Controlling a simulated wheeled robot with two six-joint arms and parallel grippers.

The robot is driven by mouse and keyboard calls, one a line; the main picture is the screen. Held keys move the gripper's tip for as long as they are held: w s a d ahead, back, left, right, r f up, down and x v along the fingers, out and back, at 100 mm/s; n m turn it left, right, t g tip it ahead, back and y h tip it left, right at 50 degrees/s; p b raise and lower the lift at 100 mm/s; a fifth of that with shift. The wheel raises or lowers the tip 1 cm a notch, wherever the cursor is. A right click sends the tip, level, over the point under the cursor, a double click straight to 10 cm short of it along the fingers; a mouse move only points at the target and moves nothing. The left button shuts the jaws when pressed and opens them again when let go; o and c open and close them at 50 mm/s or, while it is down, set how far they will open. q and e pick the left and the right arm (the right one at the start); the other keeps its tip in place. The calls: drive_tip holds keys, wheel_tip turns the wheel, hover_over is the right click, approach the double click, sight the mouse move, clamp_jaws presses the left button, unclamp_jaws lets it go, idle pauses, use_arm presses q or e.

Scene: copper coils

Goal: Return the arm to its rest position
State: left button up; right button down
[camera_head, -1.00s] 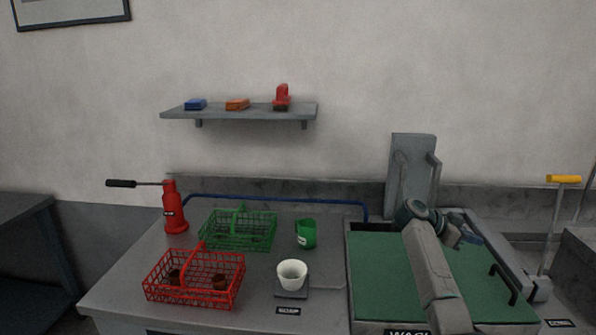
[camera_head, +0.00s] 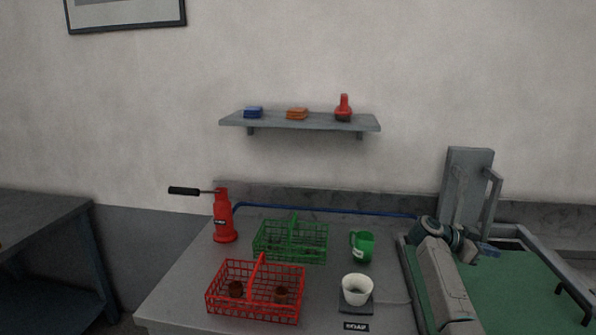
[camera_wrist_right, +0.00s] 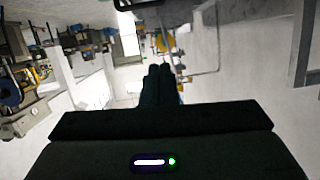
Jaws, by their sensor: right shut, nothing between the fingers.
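My right arm (camera_head: 443,282) reaches up from the bottom of the head view, over the left edge of the green-surfaced tray. Its wrist bends to the right there, and my right gripper (camera_head: 488,249) points right above the green surface. In the right wrist view the two dark fingers (camera_wrist_right: 160,84) lie together with nothing between them. My left gripper is not in view.
A red basket (camera_head: 254,304) holding brown coils, a green basket (camera_head: 290,240), a green mug (camera_head: 361,247), a white cup (camera_head: 355,289) on a scale and a red jack (camera_head: 223,218) stand on the bench. A grey upright plate (camera_head: 466,190) stands behind the tray (camera_head: 411,285).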

drive_tip(key=a+n+t+y, duration=0.6)
drive_tip(key=a+n+t, duration=1)
drive_tip(key=t, duration=0.8)
drive_tip(key=s+a+f+n+g+y, duration=0.6)
drive_tip(key=s+a+f+n+y, duration=0.3)
drive_tip(key=s+a+f+y, duration=0.65)
drive_tip(key=s+d+f+m+g+h, duration=0.1)
drive_tip(key=s+f+g+h, duration=0.25)
drive_tip(key=s, duration=0.55)
drive_tip(key=s+d+f+m+g+h, duration=0.15)
drive_tip(key=s+g, duration=0.25)
drive_tip(key=s, duration=0.6)
drive_tip(key=s+d+f+m+g+h, duration=0.1)
drive_tip(key=s+f+g+h, duration=0.25)
drive_tip(key=s, duration=0.55)
wheel_tip(320, 180, down, 30)
drive_tip(key=d+g, duration=0.2)
drive_tip(key=d, duration=0.1)
drive_tip(key=s+f+g, duration=0.1)
drive_tip(key=s+f, duration=1.8)
drive_tip(key=shift+d+y, duration=0.35)
drive_tip(key=shift+y, duration=0.05)
